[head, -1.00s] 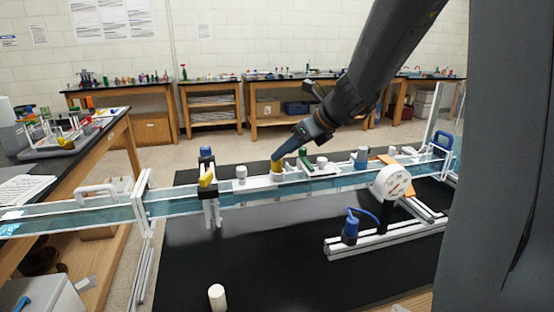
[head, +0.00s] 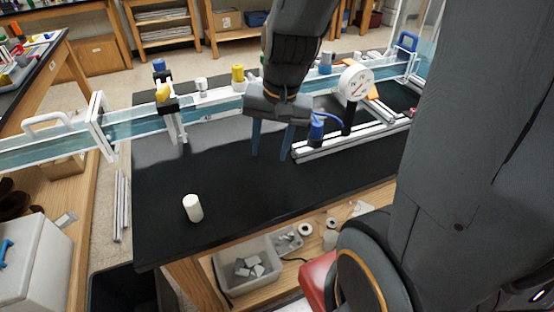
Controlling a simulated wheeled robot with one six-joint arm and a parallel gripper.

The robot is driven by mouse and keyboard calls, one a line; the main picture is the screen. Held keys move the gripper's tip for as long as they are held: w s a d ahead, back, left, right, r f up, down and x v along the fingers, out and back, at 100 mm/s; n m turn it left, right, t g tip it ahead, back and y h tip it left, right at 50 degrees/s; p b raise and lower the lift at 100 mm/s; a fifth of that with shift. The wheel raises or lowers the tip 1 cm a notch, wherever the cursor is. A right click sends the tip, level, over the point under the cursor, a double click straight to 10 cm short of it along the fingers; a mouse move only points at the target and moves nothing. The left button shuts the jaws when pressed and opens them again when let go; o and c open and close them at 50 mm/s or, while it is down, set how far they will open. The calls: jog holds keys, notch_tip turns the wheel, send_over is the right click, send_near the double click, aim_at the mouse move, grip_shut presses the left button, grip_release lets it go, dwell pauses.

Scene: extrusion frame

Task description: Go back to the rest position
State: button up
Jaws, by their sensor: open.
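My gripper (head: 270,155) is in the head view, hanging from my arm with its two blue fingers pointing down. The fingers stand apart with nothing between them. Part of the frame behind my gripper and arm is hidden.
A white cylinder (head: 193,208) stands on the tabletop at the front left. A round gauge (head: 354,83) stands right of my gripper. A yellow knob (head: 237,74) is on the frame. A grey bin (head: 247,268) sits below the table. The tabletop's front middle is clear.

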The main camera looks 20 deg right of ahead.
jog(key=s+n, duration=0.1)
jog(key=n, duration=0.1)
jog(key=s+f+n, duration=0.1)
jog(key=n, duration=0.1)
jog(key=s+f+n+h, duration=0.1)
jog(key=n, duration=0.1)
jog(key=shift+s+d, duration=0.1)
jog(key=shift+s, duration=0.2)
